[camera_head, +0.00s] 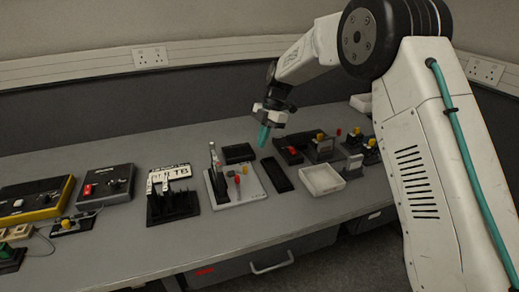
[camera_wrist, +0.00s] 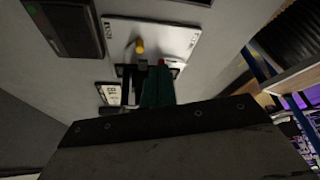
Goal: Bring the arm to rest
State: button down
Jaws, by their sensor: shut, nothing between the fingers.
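My arm reaches in from the right in the head view, with its forearm pointing down and left over the bench. My gripper (camera_head: 264,136) hangs above the bench with its teal fingers shut and nothing in them. It is apart from the bench top, above the area of the black trays. In the wrist view the teal fingers (camera_wrist: 158,86) are together, and a dark plate of the gripper fills the lower part. A white board (camera_wrist: 150,40) with a yellow knob lies beyond the fingers.
The grey bench (camera_head: 130,256) carries a board with coloured knobs (camera_head: 236,190), a black rack (camera_head: 172,206), a black tray (camera_head: 277,175), a white tray (camera_head: 321,180) and a yellow-edged box (camera_head: 36,199). Its front strip is mostly clear. A wall with sockets stands behind.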

jog(key=shift+r, duration=0.1)
dwell(0.3)
jog(key=s+d+r+m+t+h, duration=0.1)
jog(key=s+d+r+m, duration=0.3)
jog(key=s, duration=1.1)
jog(key=s+d+r+m+t+h, duration=0.1)
jog(key=s+d+r+m, duration=0.4)
jog(key=s+d+m, duration=0.4)
jog(key=s+d+r+m+t+h, duration=0.1)
jog(key=s+d+r+m, duration=0.3)
jog(key=s+m, duration=0.8)
jog(key=s+d+t, duration=0.1)
jog(key=s+d, duration=0.1)
jog(key=s, duration=0.7)
jog(key=shift+s+d+r+h, duration=0.2)
jog(key=shift+s+d+h, duration=0.1)
jog(key=shift+d, duration=0.1)
